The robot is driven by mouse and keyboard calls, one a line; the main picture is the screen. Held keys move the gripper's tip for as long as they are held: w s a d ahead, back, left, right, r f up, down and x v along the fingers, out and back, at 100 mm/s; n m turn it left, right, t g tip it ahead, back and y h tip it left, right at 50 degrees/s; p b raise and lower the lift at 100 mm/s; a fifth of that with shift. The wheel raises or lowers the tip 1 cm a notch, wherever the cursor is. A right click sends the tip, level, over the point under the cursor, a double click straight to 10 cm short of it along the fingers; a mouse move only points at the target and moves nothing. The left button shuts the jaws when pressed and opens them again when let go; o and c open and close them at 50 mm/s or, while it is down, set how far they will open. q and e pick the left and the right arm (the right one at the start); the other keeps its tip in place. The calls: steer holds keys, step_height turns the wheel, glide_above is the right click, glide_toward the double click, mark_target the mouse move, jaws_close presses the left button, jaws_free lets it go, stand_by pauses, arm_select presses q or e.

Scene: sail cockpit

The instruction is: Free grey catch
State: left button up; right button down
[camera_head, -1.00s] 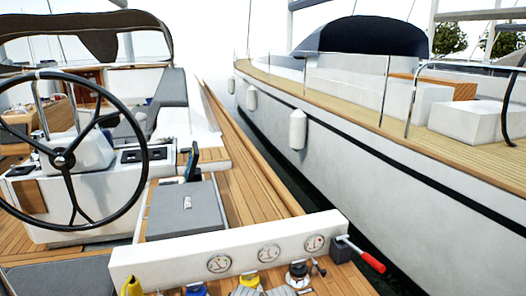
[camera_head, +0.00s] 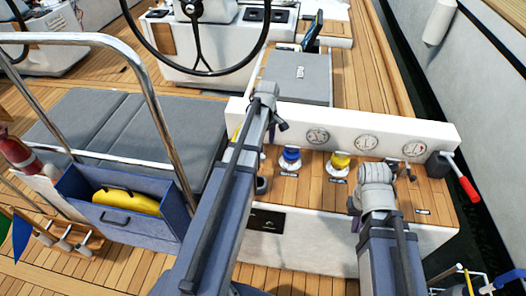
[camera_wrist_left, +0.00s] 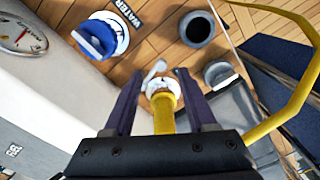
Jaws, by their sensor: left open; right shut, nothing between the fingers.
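In the left wrist view, my left gripper (camera_wrist_left: 157,74) is open. A yellow handle (camera_wrist_left: 163,112) with a white and silver end shows between its fingers; contact is not clear. A small grey fitting (camera_wrist_left: 219,74) with a pale top sits to the right. I cannot tell which fitting is the grey catch. In the head view, my left gripper (camera_head: 275,115) is by the white gauge panel (camera_head: 350,132), its fingers poorly visible. My right gripper (camera_head: 375,178) is shut and empty above the wooden ledge, right of a yellow cap (camera_head: 340,163).
A blue cap (camera_head: 290,158) sits on the ledge, labelled WATER in the wrist view. A dark round cup (camera_wrist_left: 196,28) is near it. A red-handled lever (camera_head: 464,184) is at the panel's right end. A steel rail (camera_head: 150,80) and blue box (camera_head: 125,215) stand left.

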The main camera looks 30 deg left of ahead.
mark_target(263, 156)
arm_select(q)
steer(key=shift+w+a+r+n, duration=0.15)
steer(key=shift+a+n, duration=0.25)
steer(key=shift+a, duration=0.45)
step_height(263, 156, down, 8)
steer(key=b, duration=0.8)
steer(key=shift+d, duration=0.1)
jaws_close()
stand_by(0.6)
